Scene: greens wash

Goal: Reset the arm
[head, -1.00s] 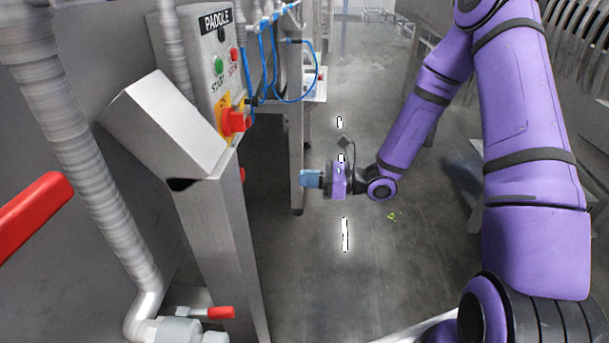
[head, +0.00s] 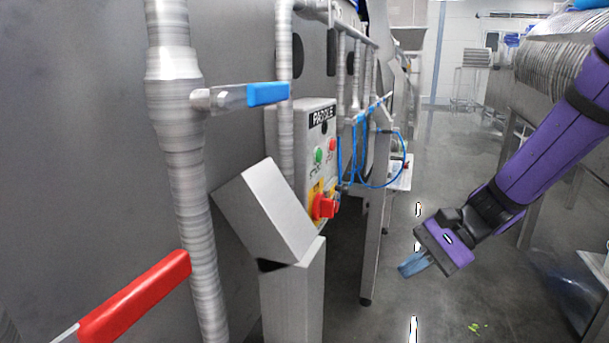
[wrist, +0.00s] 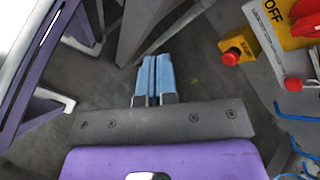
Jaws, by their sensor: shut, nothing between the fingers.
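My purple arm comes in from the right in the head view. My gripper (head: 412,266) hangs over open floor, to the right of the paddle control box, touching nothing. Its blue fingers point left and down. In the wrist view the two blue fingers (wrist: 153,60) lie side by side, closed together with nothing between them.
The paddle control box (head: 322,150) has green and red buttons and a red switch. Left of it are a steel pedestal (head: 290,290), a pipe with a blue-handled valve (head: 268,94) and a red lever (head: 135,297). Grey floor (head: 450,150) is open beyond my gripper.

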